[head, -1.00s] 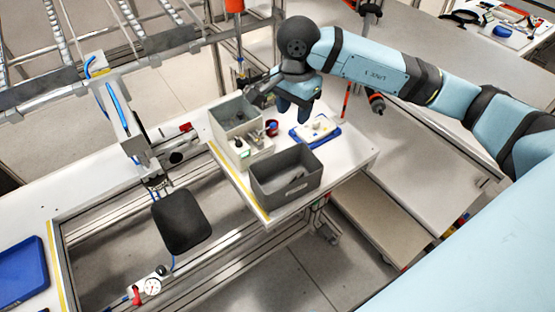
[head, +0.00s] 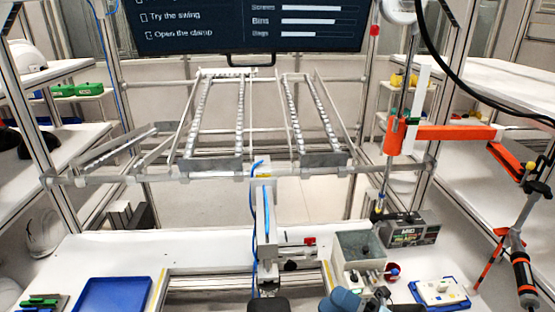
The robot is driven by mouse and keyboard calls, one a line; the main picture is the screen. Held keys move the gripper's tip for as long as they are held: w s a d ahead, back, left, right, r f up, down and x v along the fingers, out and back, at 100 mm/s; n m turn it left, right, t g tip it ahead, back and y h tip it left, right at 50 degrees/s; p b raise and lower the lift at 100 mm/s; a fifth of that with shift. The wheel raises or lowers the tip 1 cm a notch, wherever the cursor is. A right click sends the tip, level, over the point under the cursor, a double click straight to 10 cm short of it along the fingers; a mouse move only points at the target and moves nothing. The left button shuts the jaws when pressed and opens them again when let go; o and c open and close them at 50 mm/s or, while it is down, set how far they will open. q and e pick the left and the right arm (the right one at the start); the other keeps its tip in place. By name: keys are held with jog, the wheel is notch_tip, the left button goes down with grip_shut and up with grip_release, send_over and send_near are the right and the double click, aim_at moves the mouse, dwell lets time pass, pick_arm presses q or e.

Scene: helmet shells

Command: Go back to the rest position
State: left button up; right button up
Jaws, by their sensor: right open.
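My right gripper (head: 380,296) is at the bottom edge of the head view, right of the middle. Its blue and black wrist shows beside it, and most of the arm is cut off by the frame. The jaws are small in the picture, but they are open. I see nothing held between them. The gripper is in front of the grey open box (head: 361,244) on the white workbench (head: 215,248); I cannot tell whether it touches anything there. My left gripper is not in view.
An empty blue tray (head: 113,295) is at the left. A clamp fixture (head: 267,225) stands mid-bench. An orange swing arm (head: 455,132) and hanging screwdriver (head: 523,279) are at the right.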

jog(key=s+d+f+m+t+h+p, duration=0.15)
jog(key=d+f+m+h, duration=0.25)
jog(key=f+m+h, duration=0.45)
jog(key=s+d+f+m+t+h+b, duration=0.1)
jog(key=s+d+f+m+t+h, duration=0.15)
jog(key=f+m+h, duration=0.65)
jog(key=s+d+f+m+g+y, duration=0.1)
jog(key=s+d+f+m+g, duration=0.1)
jog(key=s+f+m+g, duration=0.2)
jog(key=s+f+m+p, duration=0.1)
jog(key=s+f+m, duration=0.1)
jog(key=s+m, duration=0.2)
jog(key=shift+s+d+f+m+g, duration=0.2)
jog(key=shift+s+f+m+g, duration=0.15)
jog(key=shift+m, duration=0.6)
jog(key=shift+y, duration=0.35)
